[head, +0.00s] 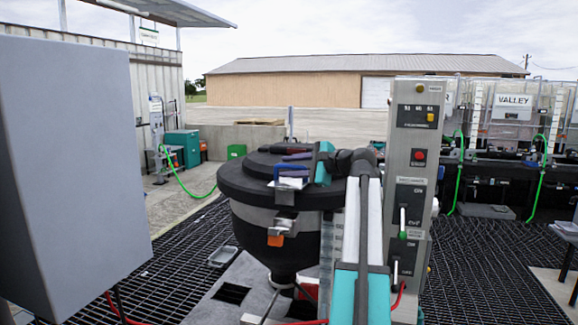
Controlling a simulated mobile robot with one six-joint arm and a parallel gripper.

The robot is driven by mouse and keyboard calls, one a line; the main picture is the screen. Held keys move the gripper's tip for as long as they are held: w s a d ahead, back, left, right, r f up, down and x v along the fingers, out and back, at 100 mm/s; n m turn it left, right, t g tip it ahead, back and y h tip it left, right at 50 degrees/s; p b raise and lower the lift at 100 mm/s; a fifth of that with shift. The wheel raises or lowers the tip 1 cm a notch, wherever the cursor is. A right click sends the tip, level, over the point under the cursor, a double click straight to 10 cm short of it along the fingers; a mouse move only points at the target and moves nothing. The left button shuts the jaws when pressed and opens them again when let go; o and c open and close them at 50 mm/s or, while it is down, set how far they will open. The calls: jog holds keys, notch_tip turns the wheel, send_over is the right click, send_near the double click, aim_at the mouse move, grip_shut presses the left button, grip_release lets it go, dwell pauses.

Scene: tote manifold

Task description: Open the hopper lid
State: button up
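The hopper (255,218) stands in the middle of the head view, with a grey band and a black cone below. Its round black lid (240,180) lies flat on top and looks closed. A metal latch with an orange tab (276,240) is on the front side. My arm rises from the bottom and bends left at the top. My gripper (292,165) is over the right part of the lid, its teal body at the lid's right edge. Blue and dark parts there overlap; I cannot tell whether the fingers are apart, touch the lid or hold anything.
A grey control column (412,160) with buttons and levers stands close right of my arm. A large grey box (70,170) blocks the left foreground. Clear totes, one labelled VALLEY (513,105), stand at the right. Black grating (190,270) covers the floor.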

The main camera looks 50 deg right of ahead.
grip_shut()
jog(key=shift+r, duration=0.15)
dwell(0.4)
